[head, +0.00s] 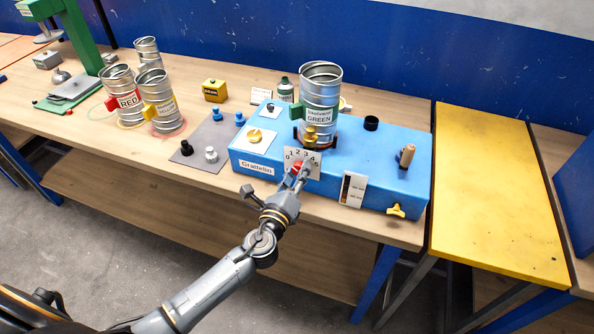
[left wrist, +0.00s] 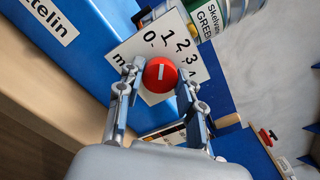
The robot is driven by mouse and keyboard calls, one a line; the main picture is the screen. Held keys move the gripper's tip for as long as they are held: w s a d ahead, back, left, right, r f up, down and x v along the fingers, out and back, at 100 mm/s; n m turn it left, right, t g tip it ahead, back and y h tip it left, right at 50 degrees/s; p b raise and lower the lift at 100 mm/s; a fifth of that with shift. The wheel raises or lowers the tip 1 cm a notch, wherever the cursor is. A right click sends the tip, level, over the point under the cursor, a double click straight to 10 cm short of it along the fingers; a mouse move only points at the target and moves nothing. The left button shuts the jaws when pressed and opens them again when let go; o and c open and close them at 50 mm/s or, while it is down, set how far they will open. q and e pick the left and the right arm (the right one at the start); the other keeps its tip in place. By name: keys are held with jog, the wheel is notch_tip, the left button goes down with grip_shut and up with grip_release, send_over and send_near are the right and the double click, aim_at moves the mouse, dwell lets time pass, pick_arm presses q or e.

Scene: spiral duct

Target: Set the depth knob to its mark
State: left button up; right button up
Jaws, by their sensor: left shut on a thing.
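The red depth knob (head: 297,167) sits on the front of the blue machine (head: 370,165), in front of a white dial plate (head: 313,155) with printed numbers. In the left wrist view the knob (left wrist: 160,74) shows a white line on its face, running roughly up and down the picture. The numbers on the plate (left wrist: 140,47) curve around it there; the line's upper end points near 0 and 1. My left gripper (head: 299,174) is shut on the knob, one finger on each side. A separate mark on the dial is too small to tell. My right gripper is not in view.
A metal duct labelled GREEN (head: 320,95) stands on the machine above the dial. A wooden-handled lever (head: 406,156) and a yellow knob (head: 396,211) are at its right. Other ducts (head: 122,95) stand at left. The yellow table (head: 495,180) is clear.

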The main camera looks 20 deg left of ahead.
pick_arm(q)
jog(key=shift+m, duration=0.6)
jog(key=o, duration=1.2)
jog(key=s, duration=1.2)
jog(key=shift+a, duration=0.2)
